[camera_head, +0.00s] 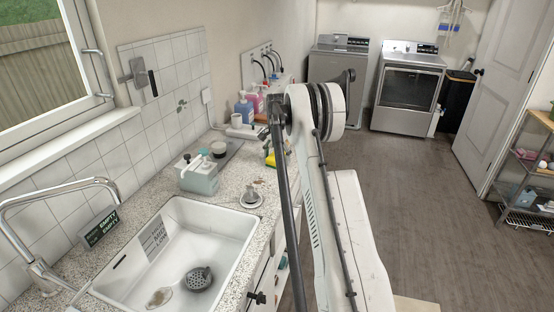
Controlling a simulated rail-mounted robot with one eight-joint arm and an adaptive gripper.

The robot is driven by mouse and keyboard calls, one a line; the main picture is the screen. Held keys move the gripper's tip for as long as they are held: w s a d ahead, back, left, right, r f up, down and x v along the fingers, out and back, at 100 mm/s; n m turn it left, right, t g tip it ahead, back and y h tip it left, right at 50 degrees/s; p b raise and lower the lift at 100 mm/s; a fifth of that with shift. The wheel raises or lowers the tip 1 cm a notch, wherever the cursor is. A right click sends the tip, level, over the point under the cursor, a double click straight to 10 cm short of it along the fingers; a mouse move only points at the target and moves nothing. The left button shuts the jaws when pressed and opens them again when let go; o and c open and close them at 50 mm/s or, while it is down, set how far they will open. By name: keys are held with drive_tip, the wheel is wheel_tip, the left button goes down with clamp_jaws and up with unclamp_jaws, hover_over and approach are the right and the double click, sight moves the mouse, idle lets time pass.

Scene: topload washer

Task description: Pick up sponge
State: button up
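A small yellow item (270,159) shows at the right edge of the granite counter, partly hidden behind my arm. It may be the sponge, but it is too small and covered to tell. My arm rises through the middle of the view and covers part of the counter's far end. My gripper is not visible.
A white sink (225,240) with a curved faucet (35,262) is set in the counter (236,172). A grey-green dispenser box (199,177), a white mug (236,120) and bottles (244,107) stand on the counter. The floor (440,220) at right is clear.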

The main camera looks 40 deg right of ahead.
sight(277, 155)
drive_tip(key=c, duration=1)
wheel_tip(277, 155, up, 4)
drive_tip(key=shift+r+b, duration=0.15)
drive_tip(key=shift+b, duration=0.15)
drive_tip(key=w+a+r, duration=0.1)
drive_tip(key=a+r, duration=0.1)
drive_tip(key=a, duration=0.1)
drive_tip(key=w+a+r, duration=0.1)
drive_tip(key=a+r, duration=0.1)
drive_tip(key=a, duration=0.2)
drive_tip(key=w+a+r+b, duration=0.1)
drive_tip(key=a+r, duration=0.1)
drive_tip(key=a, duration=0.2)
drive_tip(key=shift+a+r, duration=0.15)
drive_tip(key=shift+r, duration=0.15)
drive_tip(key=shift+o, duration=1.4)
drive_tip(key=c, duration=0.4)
